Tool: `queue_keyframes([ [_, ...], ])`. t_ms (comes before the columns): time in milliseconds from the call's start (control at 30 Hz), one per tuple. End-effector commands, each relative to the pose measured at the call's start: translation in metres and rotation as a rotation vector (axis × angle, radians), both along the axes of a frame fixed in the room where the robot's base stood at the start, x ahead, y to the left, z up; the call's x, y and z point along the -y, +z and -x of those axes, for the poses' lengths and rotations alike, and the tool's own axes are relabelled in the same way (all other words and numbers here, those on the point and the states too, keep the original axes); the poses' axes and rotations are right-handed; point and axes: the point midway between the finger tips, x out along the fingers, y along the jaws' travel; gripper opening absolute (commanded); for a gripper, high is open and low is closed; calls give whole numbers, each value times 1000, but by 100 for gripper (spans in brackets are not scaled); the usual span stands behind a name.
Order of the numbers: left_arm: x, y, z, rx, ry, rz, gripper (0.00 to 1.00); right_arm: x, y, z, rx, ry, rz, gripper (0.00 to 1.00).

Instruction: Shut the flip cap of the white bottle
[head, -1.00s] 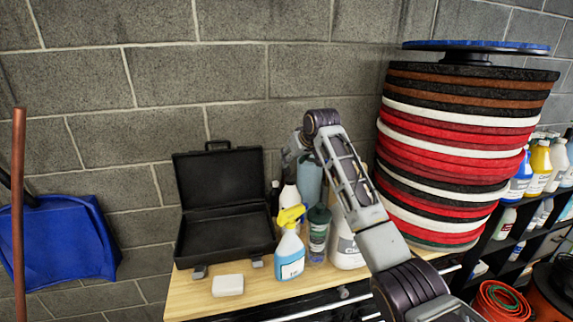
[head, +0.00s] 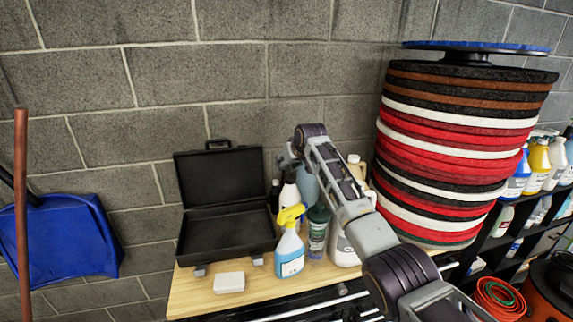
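A white bottle (head: 288,197) with a dark top stands among the bottles at the back of the wooden table; the spray bottle partly covers its lower part. I cannot tell whether its cap is open or shut. A larger white jug (head: 342,248) stands to the right, mostly hidden behind my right arm. My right gripper (head: 286,160) is small and partly hidden behind its own arm, at the top of the white bottle in the picture. I cannot tell if it touches the bottle or how its fingers stand. My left gripper is not in view.
An open black case (head: 225,225), a white block (head: 229,283), a blue spray bottle with yellow head (head: 289,252) and a green-capped bottle (head: 318,230) crowd the table (head: 200,302). A tall stack of pads (head: 455,150) stands right. A grey block wall is behind.

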Motion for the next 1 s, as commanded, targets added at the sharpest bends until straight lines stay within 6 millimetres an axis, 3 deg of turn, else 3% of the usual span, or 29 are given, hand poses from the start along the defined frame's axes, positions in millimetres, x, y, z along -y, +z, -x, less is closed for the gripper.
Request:
queue_keyframes([
  [633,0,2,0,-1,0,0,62,-3,-7,-6,0,-1,1,43],
  [900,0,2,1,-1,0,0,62,-3,-7,-6,0,-1,1,8],
  [1000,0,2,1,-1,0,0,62,-3,-7,-6,0,-1,1,0],
])
